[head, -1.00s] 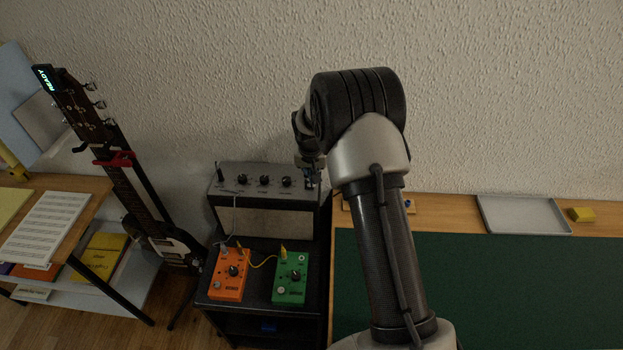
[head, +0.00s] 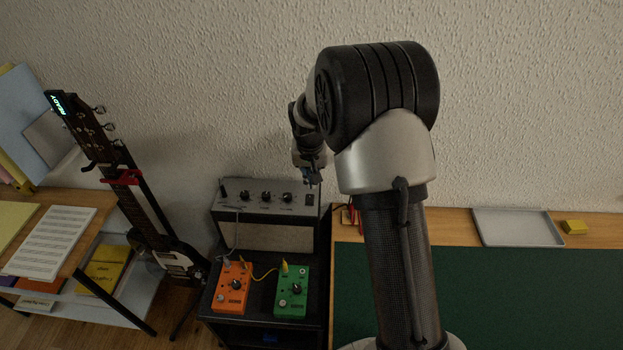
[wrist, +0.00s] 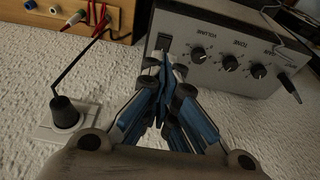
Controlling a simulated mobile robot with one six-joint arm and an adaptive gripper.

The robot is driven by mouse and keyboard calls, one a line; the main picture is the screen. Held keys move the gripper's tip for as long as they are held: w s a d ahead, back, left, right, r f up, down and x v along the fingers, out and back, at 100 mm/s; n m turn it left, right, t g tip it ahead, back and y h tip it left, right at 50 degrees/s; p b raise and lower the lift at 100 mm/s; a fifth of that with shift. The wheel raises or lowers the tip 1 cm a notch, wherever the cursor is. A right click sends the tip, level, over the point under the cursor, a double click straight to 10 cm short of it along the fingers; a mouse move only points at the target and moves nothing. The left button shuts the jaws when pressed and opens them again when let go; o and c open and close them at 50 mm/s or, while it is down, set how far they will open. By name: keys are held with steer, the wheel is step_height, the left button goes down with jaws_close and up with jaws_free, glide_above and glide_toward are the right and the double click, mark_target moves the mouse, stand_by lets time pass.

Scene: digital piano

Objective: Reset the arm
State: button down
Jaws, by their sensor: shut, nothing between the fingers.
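My gripper (wrist: 165,72) is shut and empty in the wrist view, its blue-padded fingers meeting at the tips. In that view the fingertips are in front of the left end of the grey amplifier's panel (wrist: 225,45), close to a dark switch (wrist: 163,42); I cannot tell whether they touch. In the head view my gripper (head: 313,181) hangs small above the right end of the amplifier (head: 265,200). My bent arm stands in front and hides part of the wall and the table.
An orange pedal (head: 232,288) and a green pedal (head: 291,291) sit below the amplifier. A guitar (head: 150,225) leans on a stand at left. A grey tray (head: 517,228) and a yellow block (head: 573,227) lie on the right table. A wall socket with a plug (wrist: 66,115) is beside my gripper.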

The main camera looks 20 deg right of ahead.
steer(key=shift+s+a+r, duration=0.2)
steer(key=shift+s+r, duration=0.2)
steer(key=shift+r, duration=0.3)
steer(key=s+a+r+n+t, duration=0.1)
steer(key=s+a+r, duration=0.1)
steer(key=s+r, duration=0.55)
steer(key=s+a+r+n, duration=0.1)
steer(key=s+a+r, duration=0.1)
steer(key=s+r, duration=0.6)
steer(key=s+a+r+n, duration=0.1)
steer(key=s, duration=0.8)
steer(key=s+a+r+n+t+y, duration=0.1)
steer(key=s+r, duration=0.1)
steer(key=s, duration=0.8)
steer(key=shift+a+r+n, duration=0.15)
steer(key=shift+a+n, duration=0.15)
